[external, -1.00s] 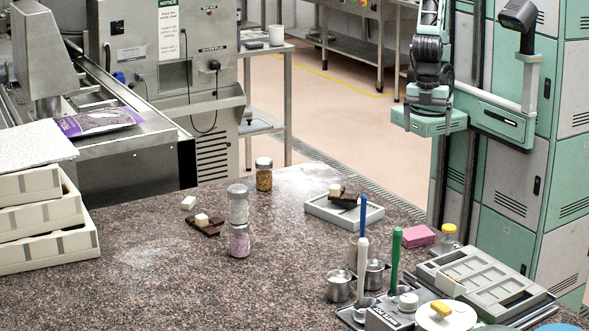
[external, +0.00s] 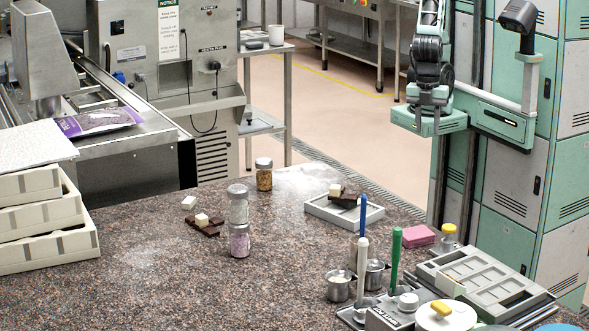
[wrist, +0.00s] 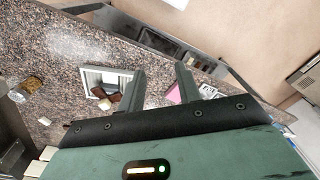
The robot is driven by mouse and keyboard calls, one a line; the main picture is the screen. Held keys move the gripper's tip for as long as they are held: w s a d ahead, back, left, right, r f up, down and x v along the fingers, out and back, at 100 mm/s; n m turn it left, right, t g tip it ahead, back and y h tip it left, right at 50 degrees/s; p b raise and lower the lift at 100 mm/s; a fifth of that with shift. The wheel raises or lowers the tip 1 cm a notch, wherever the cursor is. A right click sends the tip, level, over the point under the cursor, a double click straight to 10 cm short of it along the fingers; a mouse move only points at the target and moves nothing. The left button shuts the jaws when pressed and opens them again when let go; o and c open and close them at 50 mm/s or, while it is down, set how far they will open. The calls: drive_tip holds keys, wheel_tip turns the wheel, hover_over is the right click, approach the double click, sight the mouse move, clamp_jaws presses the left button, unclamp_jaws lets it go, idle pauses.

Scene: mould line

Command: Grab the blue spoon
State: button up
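The blue handle (external: 363,212), apparently the blue spoon, stands upright among the utensils near the counter's front right. Its lower end is hidden behind a white handle (external: 362,256) and the metal cups. A green handle (external: 396,258) stands to its right. My gripper (external: 433,112) is well above and beyond the utensils, in front of the teal lockers. In the wrist view my gripper's two fingers (wrist: 158,78) are spread apart with nothing between them. I cannot make out the blue spoon in the wrist view.
Metal cups (external: 339,287), a pink block (external: 418,235), a yellow-lidded jar (external: 448,236) and grey moulds (external: 470,275) crowd the utensils. A white tray (external: 318,212) with chocolate lies behind. Glass jars (external: 238,240) stand mid-counter. The counter's left front is clear.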

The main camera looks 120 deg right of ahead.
drive_tip(key=n+t+y+b, duration=0.3)
drive_tip(key=t+y+b, duration=0.7)
drive_tip(key=y+b, duration=0.35)
approach(363, 213)
drive_tip(key=shift+t+y, duration=0.25)
drive_tip(key=shift+t, duration=0.05)
drive_tip(key=shift+f+p+x, duration=0.2)
drive_tip(key=shift+p+x, duration=0.85)
drive_tip(key=shift+x, duration=0.5)
drive_tip(key=shift+f+p+x, duration=0.15)
drive_tip(key=shift+p+x, duration=0.95)
drive_tip(key=shift+x, duration=0.4)
drive_tip(key=shift+f+p+x, duration=0.2)
drive_tip(key=shift+p+x, duration=0.85)
drive_tip(key=shift+x, duration=0.5)
clamp_jaws()
